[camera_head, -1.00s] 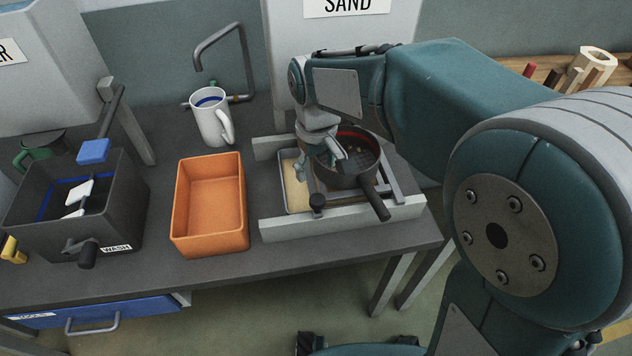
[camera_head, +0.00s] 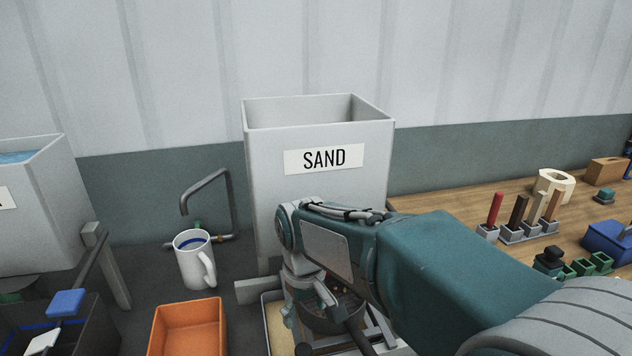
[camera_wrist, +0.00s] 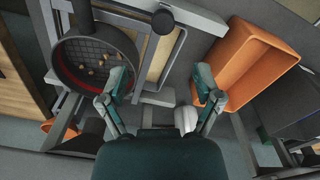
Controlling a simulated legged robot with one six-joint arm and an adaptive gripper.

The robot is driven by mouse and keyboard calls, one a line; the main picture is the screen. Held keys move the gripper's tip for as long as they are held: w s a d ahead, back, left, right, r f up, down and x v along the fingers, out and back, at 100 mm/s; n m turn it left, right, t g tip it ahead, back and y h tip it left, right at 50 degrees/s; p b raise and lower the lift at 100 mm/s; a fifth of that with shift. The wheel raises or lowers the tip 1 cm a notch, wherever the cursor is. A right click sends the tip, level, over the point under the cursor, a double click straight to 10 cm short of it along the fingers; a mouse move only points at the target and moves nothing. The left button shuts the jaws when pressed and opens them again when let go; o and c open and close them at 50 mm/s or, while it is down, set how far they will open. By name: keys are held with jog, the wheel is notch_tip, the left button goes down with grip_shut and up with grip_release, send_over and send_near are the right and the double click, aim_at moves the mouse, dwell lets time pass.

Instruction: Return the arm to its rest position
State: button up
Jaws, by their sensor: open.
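My gripper (camera_wrist: 161,95) is open and empty in the wrist view, its two fingers spread wide apart. In the head view my gripper (camera_head: 307,312) hangs at the end of my arm, in front of the sand bin and over the frame on the bench. A dark round sieve pan (camera_wrist: 97,55) with a few small tan bits in it sits on that frame, beside my left finger in the wrist view. In the head view the pan (camera_head: 338,315) is partly hidden behind my arm and gripper.
A grey bin labelled SAND (camera_head: 270,165) stands behind my arm. A white mug (camera_head: 192,262) and an orange tray (camera_head: 187,322) are to the left. A wooden table (camera_head: 480,215) at right holds coloured sticks and small blocks.

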jog(key=s+d+r+m+t, duration=0.2)
jog(key=s+d+m, duration=0.1)
jog(key=s+d, duration=0.4)
jog(key=s+d+r+m+t, duration=0.3)
jog(key=s+d+m, duration=0.1)
jog(key=s+d, duration=0.4)
jog(key=shift+s+d, duration=0.2)
jog(key=shift+d, duration=0.75)
